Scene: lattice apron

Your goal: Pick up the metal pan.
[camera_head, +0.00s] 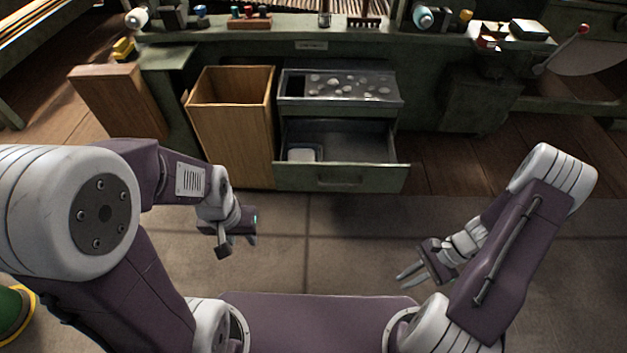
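No pan with a handle can be made out for certain. A shallow grey metal tray (388,98) with several pale round lumps sits at the top of the drawer unit. Below it an open drawer (340,178) holds a small pale rectangular item (302,154) at its left; the rest of the drawer looks empty. My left gripper (237,246) is in front of the wooden bin, nearer to me, with its fingers apart and nothing between them. My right gripper (407,278) is over the floor at the right, fingers apart and empty, well away from the drawer.
A tall open wooden bin (230,130) stands left of the drawers, with a brown wooden box (118,100) further left. A green workbench (430,45) with tools and bottles runs along the back. The floor (320,250) before the drawer is clear.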

